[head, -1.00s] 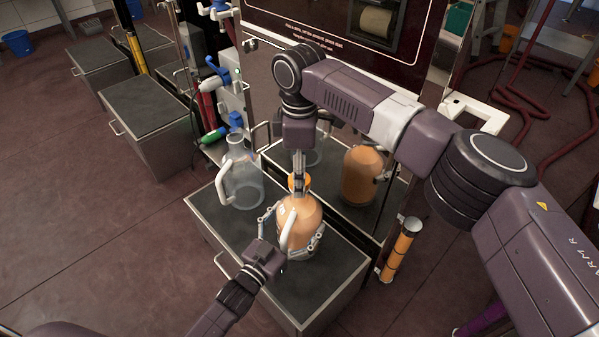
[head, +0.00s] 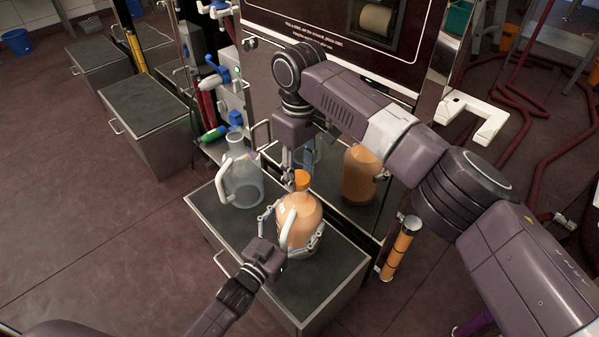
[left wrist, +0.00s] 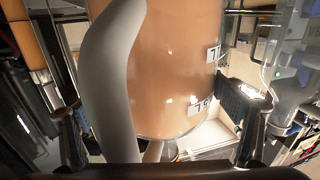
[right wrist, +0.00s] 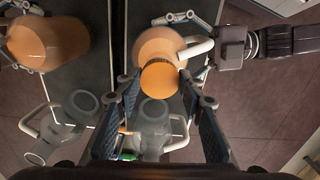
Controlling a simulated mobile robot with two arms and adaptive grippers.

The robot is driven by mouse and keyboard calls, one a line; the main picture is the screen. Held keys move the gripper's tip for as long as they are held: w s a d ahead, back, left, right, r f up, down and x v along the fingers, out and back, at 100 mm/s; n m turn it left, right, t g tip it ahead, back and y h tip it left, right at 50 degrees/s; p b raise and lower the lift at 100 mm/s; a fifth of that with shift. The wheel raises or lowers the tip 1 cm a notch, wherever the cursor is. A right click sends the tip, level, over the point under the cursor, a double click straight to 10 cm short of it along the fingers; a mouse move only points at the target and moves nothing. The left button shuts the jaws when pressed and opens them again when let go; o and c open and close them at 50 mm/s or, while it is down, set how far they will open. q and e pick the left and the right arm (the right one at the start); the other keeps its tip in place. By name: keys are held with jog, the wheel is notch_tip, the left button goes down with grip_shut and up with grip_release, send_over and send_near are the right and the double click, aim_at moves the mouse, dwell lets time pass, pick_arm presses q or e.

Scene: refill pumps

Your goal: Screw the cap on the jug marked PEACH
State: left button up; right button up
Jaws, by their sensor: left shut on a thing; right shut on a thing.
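The jug of orange liquid (head: 301,222) stands upright on the dark-topped cabinet, its white handle towards me. No word PEACH is readable on it. My left gripper (head: 291,236) is shut around the jug's body, one finger on each side, and the left wrist view shows the jug (left wrist: 175,70) filling the space between the fingers. My right gripper (head: 291,178) reaches in from above, shut on the cap. In the right wrist view the cap (right wrist: 160,78) lies between its fingertips.
A clear, empty jug (head: 243,182) with a white handle stands just left of the orange one. The cabinet top (head: 310,290) is bare in front. A shiny panel behind mirrors the orange jug (head: 360,172). An orange tube (head: 401,248) stands at the cabinet's right.

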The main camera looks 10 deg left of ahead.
jog(key=o, duration=1.3)
jog(key=shift+c, duration=0.2)
jog(key=shift+r, duration=2.3)
jog(key=shift+o, duration=0.2)
notch_tip(320, 180, up, 4)
jog(key=n, duration=0.3)
jog(key=shift+f+n, duration=0.25)
jog(key=shift+n, duration=0.15)
